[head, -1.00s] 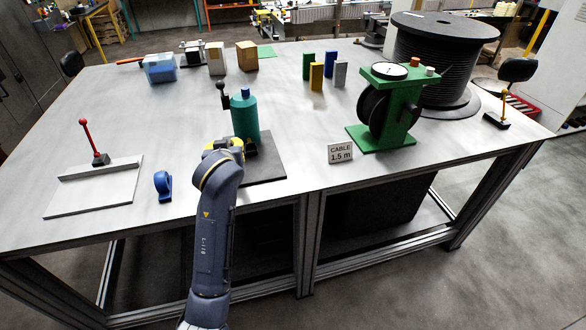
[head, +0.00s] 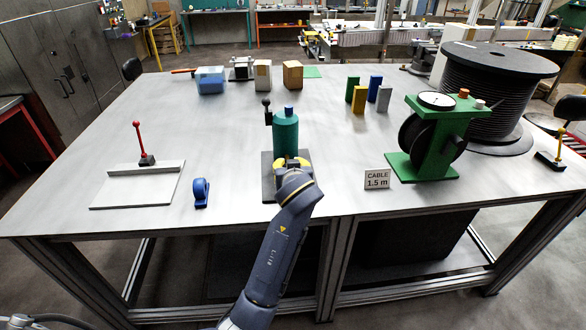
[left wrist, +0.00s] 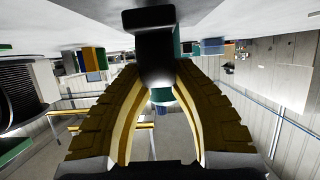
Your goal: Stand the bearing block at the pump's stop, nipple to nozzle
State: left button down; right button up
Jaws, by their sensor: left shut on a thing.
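The pump, a teal cylinder (head: 285,132) with a black-knobbed lever, stands on a dark plate (head: 267,180) near the table's front edge. My left gripper (head: 294,163) is low in front of the cylinder, over the plate. In the left wrist view, its yellow fingers (left wrist: 158,85) are shut on a dark block (left wrist: 155,45), which I take for the bearing block. Teal shows behind it. In the head view my arm hides the block almost wholly, so its nipple, the nozzle, the stop and any contact cannot be made out. My right gripper is not in view.
A blue dispenser-like object (head: 201,193) and a grey plate with a red lever (head: 139,145) lie left. A "CABLE 1.5 m" sign (head: 377,179), a green reel stand (head: 425,170) and a large black cable drum (head: 490,95) stand right. Small blocks and a blue bin (head: 211,81) are behind.

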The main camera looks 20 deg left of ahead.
pick_arm(q)
jog(key=shift+f, duration=1.15)
jog(key=shift+f, duration=0.15)
jog(key=c, duration=1.2)
grip_release()
jog(key=shift+o, duration=0.2)
jog(key=shift+v, duration=2.05)
jog(key=shift+d, duration=0.1)
